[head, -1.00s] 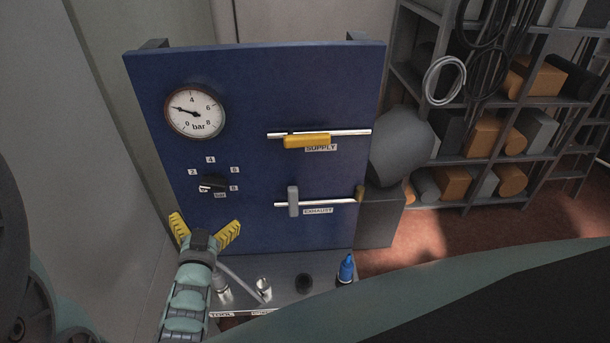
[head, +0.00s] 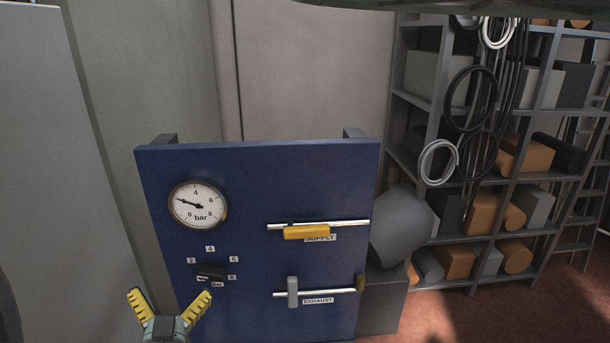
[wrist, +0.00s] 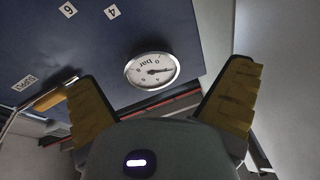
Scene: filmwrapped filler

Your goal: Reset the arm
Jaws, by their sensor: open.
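My gripper (head: 169,305) is at the bottom left of the head view, in front of the blue panel's lower left. Its yellow fingers are spread wide with nothing between them. In the wrist view my gripper (wrist: 165,105) is also open and empty, with the pressure gauge (wrist: 152,71) showing beyond the fingers. Most of my arm is below the head view's lower edge.
The blue panel (head: 250,180) carries a gauge (head: 198,206), a black selector knob (head: 210,271), a yellow SUPPLY handle (head: 306,232) and a grey EXHAUST handle (head: 292,292). A rack (head: 465,200) with boxes, cylinders and hoses stands at right.

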